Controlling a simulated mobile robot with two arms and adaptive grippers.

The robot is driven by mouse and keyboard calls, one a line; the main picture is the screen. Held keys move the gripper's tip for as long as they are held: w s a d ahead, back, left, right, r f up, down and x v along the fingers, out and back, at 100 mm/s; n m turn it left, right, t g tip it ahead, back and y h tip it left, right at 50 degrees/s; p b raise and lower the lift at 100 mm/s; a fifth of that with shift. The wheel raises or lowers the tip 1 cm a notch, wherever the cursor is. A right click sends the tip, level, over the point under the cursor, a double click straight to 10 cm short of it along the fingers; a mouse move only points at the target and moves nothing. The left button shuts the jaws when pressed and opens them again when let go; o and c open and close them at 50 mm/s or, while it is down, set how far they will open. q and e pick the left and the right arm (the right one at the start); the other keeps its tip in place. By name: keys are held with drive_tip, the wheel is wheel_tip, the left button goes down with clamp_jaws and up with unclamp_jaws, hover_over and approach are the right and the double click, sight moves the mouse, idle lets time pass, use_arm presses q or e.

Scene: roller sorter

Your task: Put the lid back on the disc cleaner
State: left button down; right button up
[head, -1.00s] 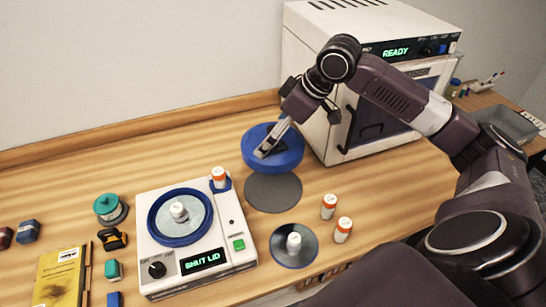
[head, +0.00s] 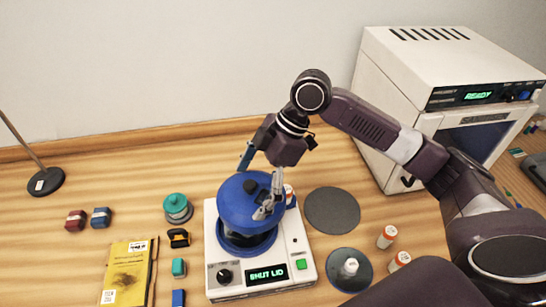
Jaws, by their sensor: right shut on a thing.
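The disc cleaner (head: 290,250) is a white box with a black dial, a green button and a display reading "SHUT LID". The round blue lid (head: 232,205) is over its blue-rimmed bowl (head: 245,250). A dark gap shows between lid and bowl, so the lid appears to hover just above the rim. My right gripper (head: 266,208) is shut on the lid, its fingers coming down at the lid's right side. The lid hides the inside of the bowl. My left gripper is not in view.
An orange-capped bottle (head: 289,195) stands at the cleaner's back right, close to my gripper. An empty round grey mat (head: 332,210), a dark disc (head: 340,282) and two orange-capped bottles (head: 387,237) (head: 400,261) lie to the right. A white oven (head: 400,75) reads "READY". A yellow book (head: 128,272) lies left.

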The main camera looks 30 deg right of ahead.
sight(244, 206)
drive_tip(key=shift+s+a+n, duration=0.25)
drive_tip(key=shift+a+n, duration=0.35)
drive_tip(key=shift+a, duration=0.45)
drive_tip(key=shift+a+f, duration=0.1)
drive_tip(key=shift+s+f+b, duration=0.1)
drive_tip(key=shift+f+b, duration=0.6)
drive_tip(key=shift+b, duration=0.2)
drive_tip(key=shift+f+b, duration=0.3)
drive_tip(key=shift+b, duration=0.05)
wheel_tip(244, 206, down, 2)
drive_tip(key=b, duration=0.2)
drive_tip(key=shift+b, duration=0.3)
drive_tip(key=shift+f, duration=1.05)
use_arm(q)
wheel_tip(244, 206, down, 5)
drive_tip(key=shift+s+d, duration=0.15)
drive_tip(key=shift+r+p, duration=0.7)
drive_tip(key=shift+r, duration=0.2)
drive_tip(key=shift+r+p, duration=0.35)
use_arm(e)
drive_tip(key=shift+f, duration=0.15)
